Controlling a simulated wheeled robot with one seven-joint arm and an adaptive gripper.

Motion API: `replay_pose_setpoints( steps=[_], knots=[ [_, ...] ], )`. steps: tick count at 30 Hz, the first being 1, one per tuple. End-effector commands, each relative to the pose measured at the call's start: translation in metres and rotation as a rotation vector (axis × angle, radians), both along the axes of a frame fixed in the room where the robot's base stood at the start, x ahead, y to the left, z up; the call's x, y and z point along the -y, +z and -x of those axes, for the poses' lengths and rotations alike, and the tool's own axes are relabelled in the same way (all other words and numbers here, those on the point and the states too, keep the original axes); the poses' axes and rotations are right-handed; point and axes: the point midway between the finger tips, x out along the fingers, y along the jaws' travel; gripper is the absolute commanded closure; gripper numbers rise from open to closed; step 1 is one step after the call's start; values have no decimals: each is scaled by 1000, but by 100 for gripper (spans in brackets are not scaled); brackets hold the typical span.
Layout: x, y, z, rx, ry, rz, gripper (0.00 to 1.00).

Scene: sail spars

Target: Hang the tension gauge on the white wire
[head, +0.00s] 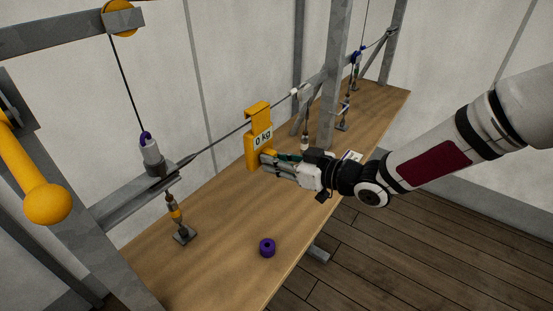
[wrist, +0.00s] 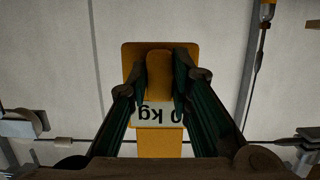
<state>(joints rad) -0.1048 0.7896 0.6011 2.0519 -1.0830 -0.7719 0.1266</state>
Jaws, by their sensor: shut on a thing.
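The tension gauge (head: 252,152) is a yellow block with a hooked top and a label reading "0 kg". It is upright above the table. My gripper (head: 266,160) is shut on the tab at its front. In the wrist view, my gripper's two dark fingers (wrist: 171,80) close on this tab, and the gauge (wrist: 160,146) appears upside down. A thin slanting wire (head: 223,138) with a white marker (head: 294,93) crosses behind the gauge at hook height. I cannot tell whether the hook rests on it. The wire also shows in the wrist view (wrist: 262,142).
A purple ring (head: 267,248) lies on the wooden table (head: 215,255). A hanging wire with a purple marker (head: 145,138) is at left, and a blue marker (head: 359,53) is at the far end. A grey post (head: 332,85) stands behind my gripper. The front table area is mostly clear.

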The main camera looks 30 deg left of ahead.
Motion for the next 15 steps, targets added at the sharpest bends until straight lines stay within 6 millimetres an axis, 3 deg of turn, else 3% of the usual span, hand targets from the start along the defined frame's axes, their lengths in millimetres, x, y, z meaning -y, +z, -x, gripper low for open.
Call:
replay_pose_setpoints(
  steps=[8, 9, 11, 15],
  knots=[
    [0, -3, 0, 1, 1, -2, 100],
    [0, -2, 0, 1, 1, -2, 74],
    [0, -3, 0, 1, 1, -2, 60],
    [0, -3, 0, 1, 0, -1, 57]
  ],
)
